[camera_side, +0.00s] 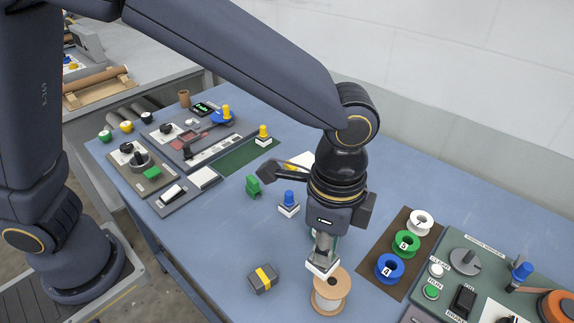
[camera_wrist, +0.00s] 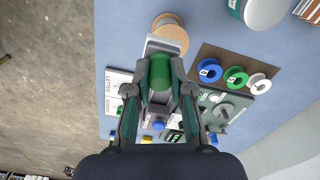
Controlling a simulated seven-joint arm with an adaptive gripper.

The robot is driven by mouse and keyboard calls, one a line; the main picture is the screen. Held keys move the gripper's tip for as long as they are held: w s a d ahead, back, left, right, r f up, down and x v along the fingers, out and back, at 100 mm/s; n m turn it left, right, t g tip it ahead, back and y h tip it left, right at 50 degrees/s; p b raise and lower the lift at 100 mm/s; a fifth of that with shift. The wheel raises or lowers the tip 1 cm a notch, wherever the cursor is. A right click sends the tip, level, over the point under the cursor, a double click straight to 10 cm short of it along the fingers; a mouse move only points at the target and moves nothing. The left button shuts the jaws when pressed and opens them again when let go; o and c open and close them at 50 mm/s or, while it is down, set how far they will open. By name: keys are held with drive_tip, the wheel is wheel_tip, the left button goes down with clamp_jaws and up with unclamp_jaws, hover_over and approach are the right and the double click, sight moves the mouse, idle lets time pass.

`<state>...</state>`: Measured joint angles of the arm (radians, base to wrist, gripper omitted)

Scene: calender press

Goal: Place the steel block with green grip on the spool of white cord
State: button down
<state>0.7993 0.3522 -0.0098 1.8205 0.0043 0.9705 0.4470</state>
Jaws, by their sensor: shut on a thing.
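My gripper (camera_side: 322,248) points down and is shut on the green grip (camera_wrist: 160,72) of a steel block (camera_side: 321,267). In the wrist view the block's pale steel body (camera_wrist: 153,46) shows past the fingertips. The spool of white cord (camera_side: 330,293), with tan wooden flanges, stands upright on the blue table just below the block. In the side view the block overlaps the spool's upper left rim. In the wrist view the spool (camera_wrist: 172,33) sticks out beyond the block, which covers part of it. I cannot tell whether block and spool touch.
A dark block with a yellow band (camera_side: 262,278) lies left of the spool. A blue-knobbed block (camera_side: 289,204) and a green piece (camera_side: 253,186) stand farther back. Right is a brown mat (camera_side: 378,243) with white, green and blue numbered spools, then a control panel (camera_side: 456,290).

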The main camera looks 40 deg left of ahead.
drive_tip(key=f, duration=0.1)
drive_tip(key=w+d+f, duration=0.1)
drive_tip(key=w+f, duration=0.1)
drive_tip(key=shift+d, duration=0.25)
drive_tip(key=shift+f, duration=1.55)
drive_tip(key=shift+f, duration=0.15)
drive_tip(key=c, duration=1)
unclamp_jaws()
drive_tip(key=shift+c, duration=0.2)
